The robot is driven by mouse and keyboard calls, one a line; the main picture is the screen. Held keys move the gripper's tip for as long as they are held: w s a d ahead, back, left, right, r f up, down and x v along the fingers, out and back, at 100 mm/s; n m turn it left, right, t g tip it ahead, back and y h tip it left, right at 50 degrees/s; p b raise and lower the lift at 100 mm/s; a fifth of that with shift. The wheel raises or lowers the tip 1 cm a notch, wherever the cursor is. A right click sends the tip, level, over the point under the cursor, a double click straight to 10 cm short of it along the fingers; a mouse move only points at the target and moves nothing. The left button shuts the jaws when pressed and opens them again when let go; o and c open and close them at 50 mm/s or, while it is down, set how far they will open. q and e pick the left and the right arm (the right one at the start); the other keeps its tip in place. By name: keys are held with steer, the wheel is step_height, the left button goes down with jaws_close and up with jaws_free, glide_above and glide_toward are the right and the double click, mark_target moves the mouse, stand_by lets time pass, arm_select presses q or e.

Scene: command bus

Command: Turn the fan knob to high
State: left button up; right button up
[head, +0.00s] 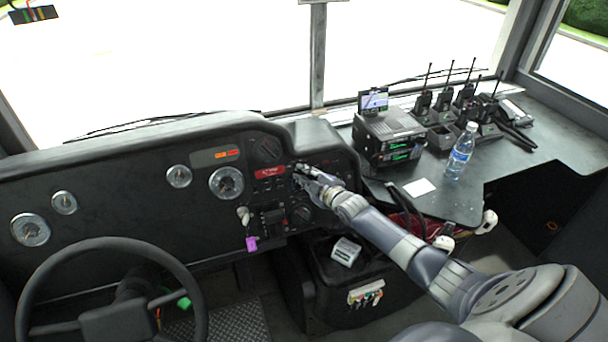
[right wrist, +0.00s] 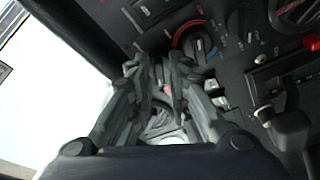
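The control panel (head: 285,205) right of the steering wheel holds round knobs, and their labels are too small to read surely. The right wrist view shows a dark knob with a red and blue arc (right wrist: 198,46) just beyond and right of my fingers. A second dark knob (right wrist: 240,22) sits farther up and right. I cannot tell surely which knob is the fan knob. My right gripper (head: 302,174) is at the panel, beside the red display. In the right wrist view its fingers (right wrist: 157,66) are parted, with a narrow gap between them. My left gripper is not in view.
The steering wheel (head: 110,300) is at the lower left. A water bottle (head: 461,152), a radio unit (head: 388,135) and several handheld radios (head: 466,98) stand on the right counter. A purple tag (head: 251,244) hangs below the panel.

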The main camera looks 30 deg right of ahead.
steer(key=shift+w, duration=0.45)
jaws_close()
